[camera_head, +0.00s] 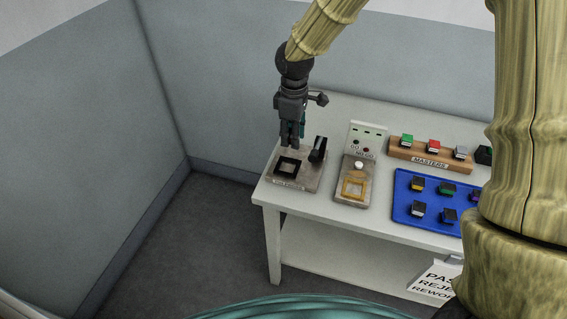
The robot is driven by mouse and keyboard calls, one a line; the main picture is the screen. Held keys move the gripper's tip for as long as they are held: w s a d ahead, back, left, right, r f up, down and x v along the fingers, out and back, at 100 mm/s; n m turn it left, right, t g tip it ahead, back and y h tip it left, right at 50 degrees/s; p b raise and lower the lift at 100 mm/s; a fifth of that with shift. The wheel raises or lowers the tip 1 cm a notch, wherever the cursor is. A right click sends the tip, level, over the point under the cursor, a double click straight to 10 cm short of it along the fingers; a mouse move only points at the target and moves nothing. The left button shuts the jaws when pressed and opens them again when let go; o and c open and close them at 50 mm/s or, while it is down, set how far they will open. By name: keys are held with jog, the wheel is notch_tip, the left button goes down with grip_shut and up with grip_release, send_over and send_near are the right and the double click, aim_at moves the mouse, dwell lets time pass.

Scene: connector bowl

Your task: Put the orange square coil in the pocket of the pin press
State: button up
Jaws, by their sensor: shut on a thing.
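The pin press (309,183) is a grey-brown block at the left end of the white table, with a black-framed square pocket (287,167) and a black lever (318,149) at its right. My gripper (290,146) points down just above and behind the pocket, near the back of the press. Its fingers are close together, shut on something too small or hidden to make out. I cannot clearly pick out the orange square coil.
The tester (345,198) with an upright panel (367,138) stands right of the press. Further right are a wooden masters rack (400,154) and a blue tray (404,190) with several small blocks. A white sign (433,280) shows at the front. My arm covers the right side.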

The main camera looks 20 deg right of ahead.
jog(key=shift+s+f, duration=0.1)
jog(key=shift+f, duration=0.25)
jog(key=p, duration=0.1)
send_over(289, 168)
notch_tip(289, 168, down, 4)
jog(key=shift+f, duration=0.1)
jog(key=shift+d+f+p, duration=0.1)
jog(key=shift+f+p, duration=0.2)
jog(key=shift+f, duration=0.15)
notch_tip(289, 168, down, 4)
jog(key=shift+r+p, duration=0.25)
jog(key=shift+p, duration=0.25)
jog(key=shift+f, duration=0.1)
jog(key=shift+f, duration=0.6)
jog(key=o, duration=1.1)
